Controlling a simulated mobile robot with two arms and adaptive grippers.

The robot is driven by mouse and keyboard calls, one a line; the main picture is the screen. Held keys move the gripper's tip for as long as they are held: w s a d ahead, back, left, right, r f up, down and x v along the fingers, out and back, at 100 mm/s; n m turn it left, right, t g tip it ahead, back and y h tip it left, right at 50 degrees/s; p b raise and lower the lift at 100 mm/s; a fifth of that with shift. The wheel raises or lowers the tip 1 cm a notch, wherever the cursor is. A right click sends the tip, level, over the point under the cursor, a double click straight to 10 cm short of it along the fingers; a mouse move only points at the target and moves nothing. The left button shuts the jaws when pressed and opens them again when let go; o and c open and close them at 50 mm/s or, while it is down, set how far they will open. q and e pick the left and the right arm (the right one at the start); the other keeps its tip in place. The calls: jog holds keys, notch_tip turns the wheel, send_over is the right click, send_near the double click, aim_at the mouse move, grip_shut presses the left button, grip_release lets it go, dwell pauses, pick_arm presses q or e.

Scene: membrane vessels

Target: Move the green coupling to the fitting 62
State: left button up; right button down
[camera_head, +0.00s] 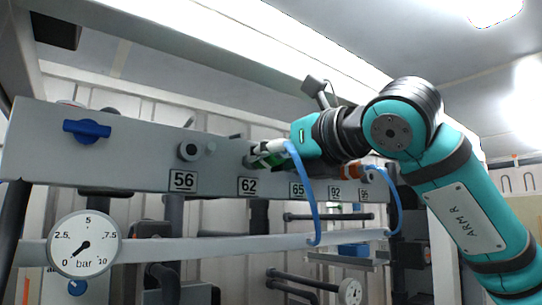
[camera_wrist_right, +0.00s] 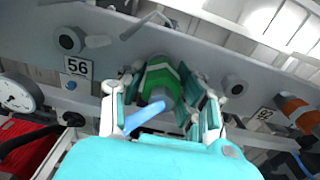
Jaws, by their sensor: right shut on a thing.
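My right gripper (camera_head: 272,153) is shut on the green coupling (camera_head: 276,160) in front of the grey panel. In the right wrist view the green coupling (camera_wrist_right: 160,80) sits between the fingers of the gripper (camera_wrist_right: 160,100), with its blue hose end towards the camera. The label 62 (camera_head: 247,187) is just below and left of the gripper in the head view. The fitting 62 (camera_head: 250,156) is mostly hidden behind the gripper and coupling. I cannot tell whether the coupling touches it. My left gripper is not in view.
Fitting 56 (camera_head: 190,151) is bare, left of the gripper. An orange coupling (camera_wrist_right: 297,111) with a blue hose is farther right. The green coupling's blue hose (camera_head: 307,200) hangs to the rail (camera_head: 220,247). A blue valve handle (camera_head: 87,130) and gauge (camera_head: 85,245) are at the left.

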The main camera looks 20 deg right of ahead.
jog(key=shift+w+a, duration=0.2)
jog(key=shift+w, duration=0.35)
dwell(0.5)
jog(key=c, duration=0.8)
grip_release()
jog(key=shift+c, duration=0.2)
jog(key=shift+s, duration=0.1)
jog(key=v, duration=1.1)
jog(key=shift+s+d, duration=0.15)
jog(key=shift+s, duration=0.25)
